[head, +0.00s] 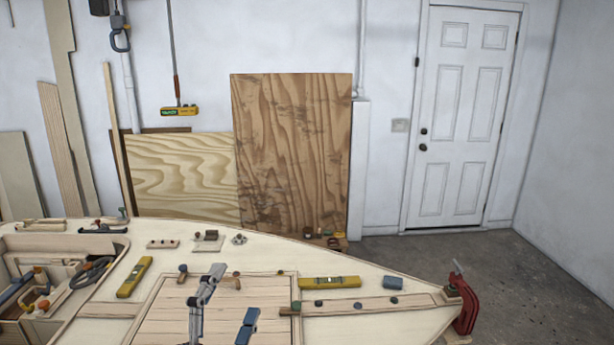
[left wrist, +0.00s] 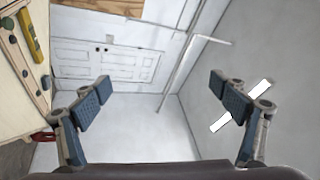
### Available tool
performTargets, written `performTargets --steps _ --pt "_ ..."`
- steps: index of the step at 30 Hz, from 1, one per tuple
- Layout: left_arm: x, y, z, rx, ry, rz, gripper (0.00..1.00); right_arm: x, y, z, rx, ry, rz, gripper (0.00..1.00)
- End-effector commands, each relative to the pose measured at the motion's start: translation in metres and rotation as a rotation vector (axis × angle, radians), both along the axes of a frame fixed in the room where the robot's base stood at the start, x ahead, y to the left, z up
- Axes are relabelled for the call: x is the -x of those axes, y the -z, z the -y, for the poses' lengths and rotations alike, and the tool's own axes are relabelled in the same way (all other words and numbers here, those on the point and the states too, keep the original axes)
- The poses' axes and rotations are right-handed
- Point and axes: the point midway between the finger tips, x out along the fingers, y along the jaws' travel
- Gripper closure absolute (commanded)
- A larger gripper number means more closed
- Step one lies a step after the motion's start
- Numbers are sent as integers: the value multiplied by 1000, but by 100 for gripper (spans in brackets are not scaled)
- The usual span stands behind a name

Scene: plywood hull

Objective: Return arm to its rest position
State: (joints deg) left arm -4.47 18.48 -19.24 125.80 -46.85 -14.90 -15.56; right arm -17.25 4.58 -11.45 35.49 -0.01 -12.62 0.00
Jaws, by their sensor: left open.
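My left gripper (head: 226,306) shows at the bottom of the head view, in front of the pale plywood hull (head: 385,277). In the left wrist view the left gripper (left wrist: 162,92) has its two blue-padded fingers wide apart, with nothing between them. Behind the fingers are the white door and bare walls and ceiling, tilted in that view. The rest of my left arm is mostly below the head picture. My right gripper is in neither view.
On the hull lie a yellow level (head: 330,282), another yellow level (head: 134,277) and a blue piece (head: 393,283). A red clamp (head: 466,308) grips the hull's tip. An open compartment (head: 40,287) holds tools. Plywood sheets (head: 292,150) lean on the wall. Floor (head: 500,268) near the door (head: 462,120) is clear.

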Motion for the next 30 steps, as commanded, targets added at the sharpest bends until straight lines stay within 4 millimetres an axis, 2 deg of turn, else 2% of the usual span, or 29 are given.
performTargets --steps 1,3,5,7,9,11,12,15,19,25,27,30 --pt "1 23 -21 99 -60 -105 10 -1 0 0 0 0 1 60" --pt "5 58 -49 232 -143 -252 10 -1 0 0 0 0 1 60" --pt "15 92 -69 341 -215 -383 10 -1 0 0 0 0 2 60" --pt "34 134 -87 459 -296 -538 10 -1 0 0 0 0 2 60" --pt "60 176 -98 569 -375 -699 10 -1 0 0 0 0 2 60" --pt "87 210 -104 651 -440 -832 10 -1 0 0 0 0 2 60" --pt "106 229 -104 699 -479 -916 10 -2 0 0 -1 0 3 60" --pt "152 267 -102 793 -563 -1102 10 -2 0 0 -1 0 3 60" --pt "208 298 -94 875 -649 -1301 10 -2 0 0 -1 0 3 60" --pt "286 323 -77 953 -756 -1560 10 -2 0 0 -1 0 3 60" --pt "276 345 -77 943 -757 -1555 10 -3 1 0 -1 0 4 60" --pt "270 372 -77 938 -762 -1562 10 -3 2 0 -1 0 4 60"
